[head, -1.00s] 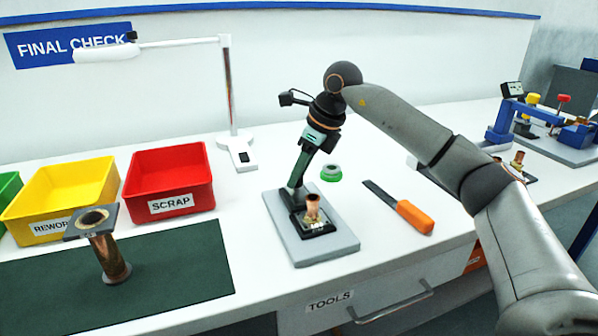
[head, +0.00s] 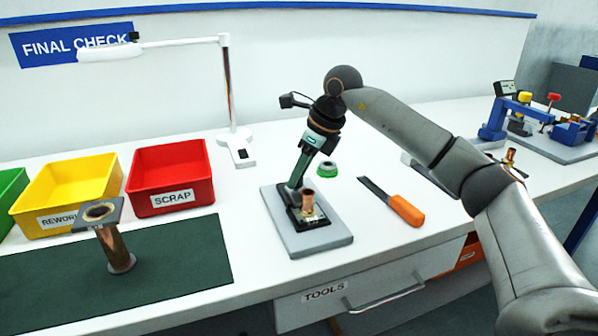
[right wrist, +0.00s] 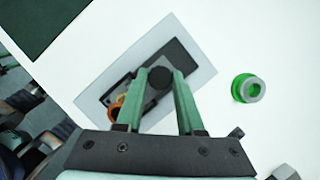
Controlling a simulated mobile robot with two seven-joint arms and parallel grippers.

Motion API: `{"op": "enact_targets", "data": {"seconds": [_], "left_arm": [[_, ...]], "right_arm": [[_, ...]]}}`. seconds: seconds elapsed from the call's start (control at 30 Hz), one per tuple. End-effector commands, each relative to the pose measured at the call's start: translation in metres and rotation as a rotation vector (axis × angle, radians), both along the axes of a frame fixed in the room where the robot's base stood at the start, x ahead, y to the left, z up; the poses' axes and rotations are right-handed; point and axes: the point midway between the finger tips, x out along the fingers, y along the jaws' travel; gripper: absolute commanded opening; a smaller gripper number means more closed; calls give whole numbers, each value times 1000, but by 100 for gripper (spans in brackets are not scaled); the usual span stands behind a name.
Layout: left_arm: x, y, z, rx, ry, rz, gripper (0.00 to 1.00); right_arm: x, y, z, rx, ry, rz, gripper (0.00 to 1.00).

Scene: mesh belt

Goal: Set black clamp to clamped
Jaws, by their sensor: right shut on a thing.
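The black clamp (head: 293,197) is fixed on a grey plate (head: 322,243) at the middle of the bench. A copper flanged part (head: 307,203) stands upright at its front end. My right gripper (head: 295,182) reaches down onto the clamp from above. In the right wrist view, its green fingers (right wrist: 160,77) are shut on the clamp's round black handle end. The fingers and handle hide much of the clamp, so its exact lever angle is hard to tell. My left gripper is not in view.
A green-and-grey ring (head: 327,169) and an orange-handled tool (head: 404,209) lie to the right of the plate. Red (head: 172,198) and yellow (head: 60,220) bins, a lamp (head: 228,85) and a copper part on a dark mat (head: 180,270) are to the left.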

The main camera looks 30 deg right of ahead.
Motion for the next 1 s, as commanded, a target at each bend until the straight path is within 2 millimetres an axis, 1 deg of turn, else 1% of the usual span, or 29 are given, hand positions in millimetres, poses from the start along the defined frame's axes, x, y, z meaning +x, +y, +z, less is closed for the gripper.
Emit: {"op": "enact_targets", "data": {"seconds": [0.07, 0.1, 0.33, 0.37, 0.57, 0.67, 0.77, 0.83, 1.0], "left_arm": [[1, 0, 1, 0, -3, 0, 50], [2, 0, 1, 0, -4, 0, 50], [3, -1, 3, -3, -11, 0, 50], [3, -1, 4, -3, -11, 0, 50], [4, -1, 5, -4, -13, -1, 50], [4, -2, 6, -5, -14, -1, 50], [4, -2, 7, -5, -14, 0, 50], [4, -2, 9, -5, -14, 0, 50], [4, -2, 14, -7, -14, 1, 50]], "right_arm": [[-4, 2, -3, 0, 18, 8, 0], [-4, 2, -3, 0, 19, 8, 39], [-3, 2, -2, 1, 14, 7, 65], [-3, 2, -2, 0, 14, 6, 67], [-2, 1, -2, -1, 11, 5, 67], [-3, 1, 2, 0, 9, 4, 67], [-6, -2, 12, 0, 7, 4, 67], [-10, -4, 24, 1, 6, 4, 67], [-22, -11, 59, 0, 6, 5, 67]]}}
